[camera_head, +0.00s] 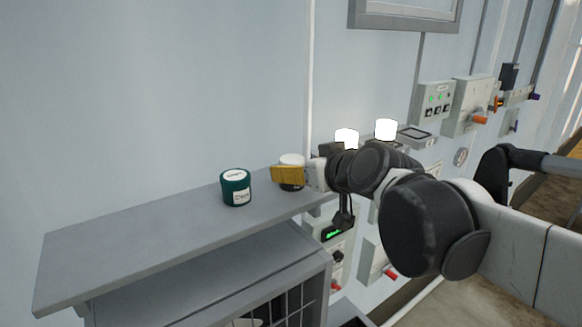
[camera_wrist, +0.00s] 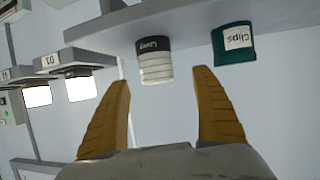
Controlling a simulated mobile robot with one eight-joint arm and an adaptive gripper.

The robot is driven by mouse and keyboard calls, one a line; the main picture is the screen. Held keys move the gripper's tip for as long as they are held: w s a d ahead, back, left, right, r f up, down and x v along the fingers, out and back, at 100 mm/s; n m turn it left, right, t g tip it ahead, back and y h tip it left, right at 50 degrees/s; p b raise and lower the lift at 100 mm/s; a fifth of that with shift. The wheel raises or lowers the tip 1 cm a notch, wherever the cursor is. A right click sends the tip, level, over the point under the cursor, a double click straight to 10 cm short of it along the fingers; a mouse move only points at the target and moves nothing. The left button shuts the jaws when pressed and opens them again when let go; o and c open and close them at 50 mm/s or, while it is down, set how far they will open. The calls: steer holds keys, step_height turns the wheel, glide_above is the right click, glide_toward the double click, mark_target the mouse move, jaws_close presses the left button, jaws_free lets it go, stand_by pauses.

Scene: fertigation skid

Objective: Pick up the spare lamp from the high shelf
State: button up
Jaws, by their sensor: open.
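The spare lamp (camera_wrist: 155,62) is a short white ribbed cylinder with a dark band labelled "Lamp" in the wrist view. It stands on the grey high shelf (camera_head: 130,240). In the head view the lamp's white top (camera_head: 292,159) shows above my yellow fingers, which hide part of its body. My gripper (camera_head: 287,175) is at the shelf's right end, level with the lamp. In the wrist view my gripper (camera_wrist: 162,78) is open, and the lamp appears between and just beyond the fingertips. I cannot tell whether either finger touches it.
A green pot labelled "Clips" (camera_head: 236,187) stands on the shelf left of the lamp. Two lit white lamps (camera_head: 386,129) sit on wall fixtures beyond my wrist. A grey control box (camera_head: 433,100) is on the wall. A cabinet (camera_head: 215,280) stands below the shelf.

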mark_target(290, 159)
steer(key=shift+d+p+x, duration=0.15)
steer(key=shift+p+x, duration=0.3)
steer(key=shift+x, duration=1.15)
steer(key=shift+d+p+x, duration=0.15)
steer(key=shift+p+x, duration=0.3)
steer(key=shift+x, duration=1.1)
steer(key=shift+f, duration=0.15)
steer(key=shift+s, duration=0.1)
steer(key=c, duration=1.4)
